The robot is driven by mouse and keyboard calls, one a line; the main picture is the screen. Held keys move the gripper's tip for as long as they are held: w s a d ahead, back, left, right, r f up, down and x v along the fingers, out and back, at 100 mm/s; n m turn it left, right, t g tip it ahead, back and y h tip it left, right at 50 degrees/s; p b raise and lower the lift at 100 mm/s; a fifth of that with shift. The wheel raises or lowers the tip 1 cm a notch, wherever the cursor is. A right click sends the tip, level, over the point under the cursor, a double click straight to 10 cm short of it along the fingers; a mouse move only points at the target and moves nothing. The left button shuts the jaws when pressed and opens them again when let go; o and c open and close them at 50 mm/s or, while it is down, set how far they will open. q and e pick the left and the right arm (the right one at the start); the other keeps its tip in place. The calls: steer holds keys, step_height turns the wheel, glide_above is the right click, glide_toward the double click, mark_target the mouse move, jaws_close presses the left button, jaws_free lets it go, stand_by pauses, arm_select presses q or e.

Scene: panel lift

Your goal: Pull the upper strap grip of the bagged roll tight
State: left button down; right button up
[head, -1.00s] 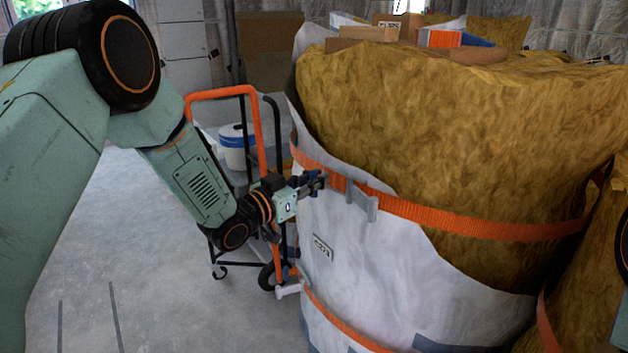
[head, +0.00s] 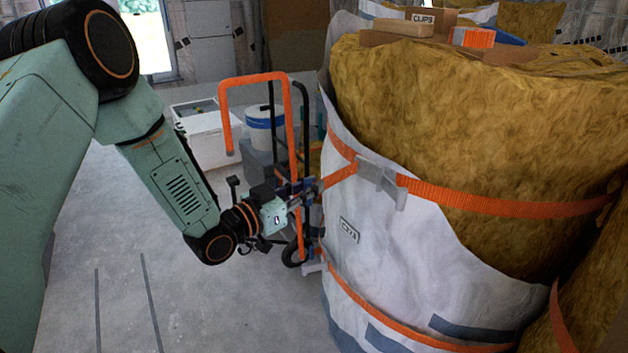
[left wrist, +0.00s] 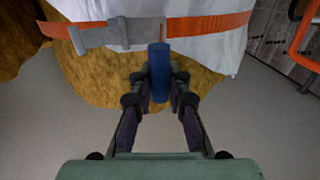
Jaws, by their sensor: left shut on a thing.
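The bagged roll (head: 450,110) is yellow-brown wool in a white wrap (head: 390,250). An orange upper strap (head: 490,203) runs around it through a grey buckle (head: 380,180). The buckle also shows in the left wrist view (left wrist: 118,34). An orange strap tail (head: 338,178) stretches from the buckle to my left gripper (head: 312,188), left of the roll. In the left wrist view, my left gripper (left wrist: 159,88) is shut on a blue grip (left wrist: 159,70). The grip is hard to make out in the head view. My right gripper is not in view.
A hand truck with an orange frame (head: 223,115) stands close behind my left gripper. A white bucket (head: 263,130) and a white box (head: 210,130) are beyond it. Small cartons (head: 402,27) lie on the roll. The floor (head: 110,240) at left is clear.

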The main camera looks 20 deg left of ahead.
arm_select(q)
steer(key=shift+s+d+f, duration=0.1)
steer(key=shift+d+f, duration=0.05)
steer(key=shift+f, duration=0.15)
steer(key=c, duration=1.4)
jaws_free()
steer(key=shift+r, duration=0.1)
steer(key=shift+o, duration=0.5)
steer(key=shift+w+r, duration=0.1)
steer(key=shift+w, duration=0.1)
steer(key=shift+s+a, duration=0.35)
steer(key=shift+a, duration=0.05)
steer(key=v, duration=1.1)
steer(key=shift+d, duration=0.15)
steer(key=shift+s, duration=0.15)
